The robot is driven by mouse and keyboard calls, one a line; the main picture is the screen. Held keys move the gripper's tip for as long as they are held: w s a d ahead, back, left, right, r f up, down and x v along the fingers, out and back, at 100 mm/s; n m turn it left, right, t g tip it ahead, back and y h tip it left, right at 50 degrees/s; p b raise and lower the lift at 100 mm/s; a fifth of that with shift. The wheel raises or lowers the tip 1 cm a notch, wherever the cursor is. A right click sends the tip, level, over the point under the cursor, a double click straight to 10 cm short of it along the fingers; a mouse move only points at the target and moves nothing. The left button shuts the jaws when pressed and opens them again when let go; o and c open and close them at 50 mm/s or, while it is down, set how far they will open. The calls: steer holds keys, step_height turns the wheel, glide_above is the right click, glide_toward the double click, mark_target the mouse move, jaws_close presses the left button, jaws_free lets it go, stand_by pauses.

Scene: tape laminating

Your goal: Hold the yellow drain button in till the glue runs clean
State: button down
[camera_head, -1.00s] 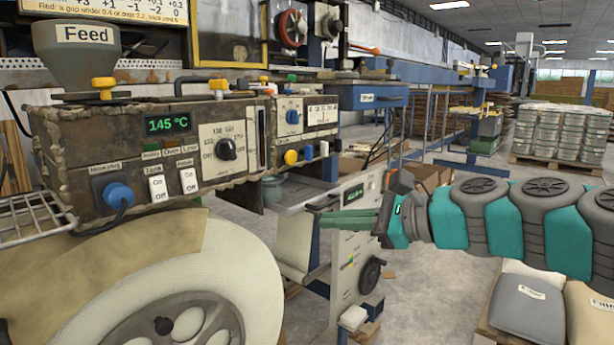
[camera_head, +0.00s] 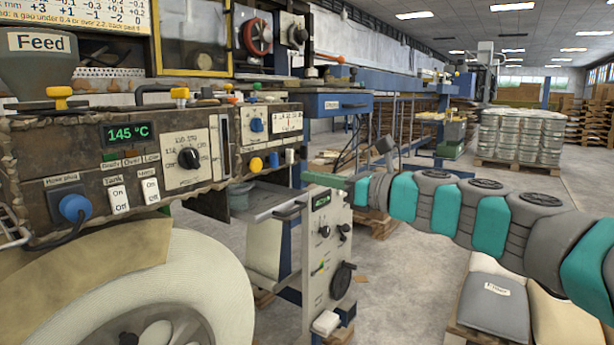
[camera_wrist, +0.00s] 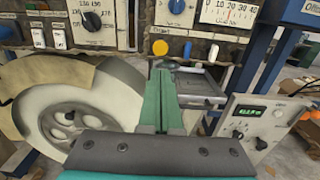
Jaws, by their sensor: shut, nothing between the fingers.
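The yellow drain button (camera_head: 256,163) sits low on the right part of the dark glue-crusted control box (camera_head: 70,160). In the wrist view the yellow button (camera_wrist: 160,47) is just above my fingertips, and it looks undimmed and apart from them. My gripper (camera_head: 318,177) is right of the button in the head view, its green fingers seen foreshortened. In the wrist view my gripper (camera_wrist: 161,73) has its fingers together and empty, pointing toward the box. I cannot see any running glue.
A metal shelf (camera_head: 270,205) and a panel with a green display (camera_head: 326,225) stand below. A large white roll (camera_head: 190,285) is at lower left.

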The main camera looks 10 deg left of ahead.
mark_target(257, 166)
steer(key=x, duration=1.2)
steer(key=shift+w+a+r, duration=0.1)
steer(key=shift+w+a+p, duration=0.25)
steer(key=shift+a+p, duration=0.45)
steer(key=shift+p, duration=0.3)
steer(key=shift+s+a, duration=0.1)
steer(key=shift+a, duration=0.1)
stand_by(4.2)
steer(key=shift+d, duration=0.1)
steer(key=v, duration=1.4)
steer(key=shift+p, duration=0.4)
